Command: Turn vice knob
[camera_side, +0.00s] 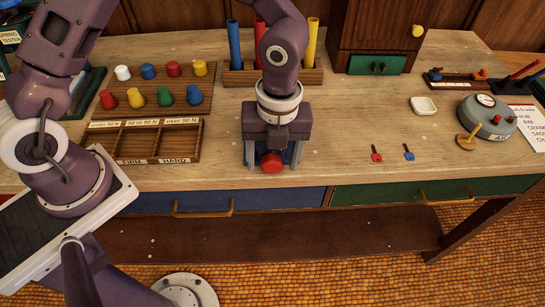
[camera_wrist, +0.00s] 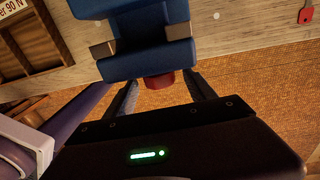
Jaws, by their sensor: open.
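The vice is blue and stands at the front edge of the bench; in the wrist view its body (camera_wrist: 148,66) fills the upper middle, with pale metal jaw pieces. Its round red knob (camera_side: 272,163) faces the front of the bench and also shows in the wrist view (camera_wrist: 160,81), just below the vice body. My gripper (camera_side: 273,153) points down over the vice and hides most of it in the side view. In the wrist view my gripper's two dark fingers (camera_wrist: 161,90) are apart and empty, one on either side of the knob. I see no contact with it.
A compartment tray (camera_side: 158,159) and a rack of coloured pegs (camera_side: 150,113) lie to the left. A holder with coloured tubes (camera_side: 312,77) stands behind my arm. Red (camera_side: 376,153) and blue (camera_side: 408,152) keys and a round grey device (camera_side: 487,113) lie to the right.

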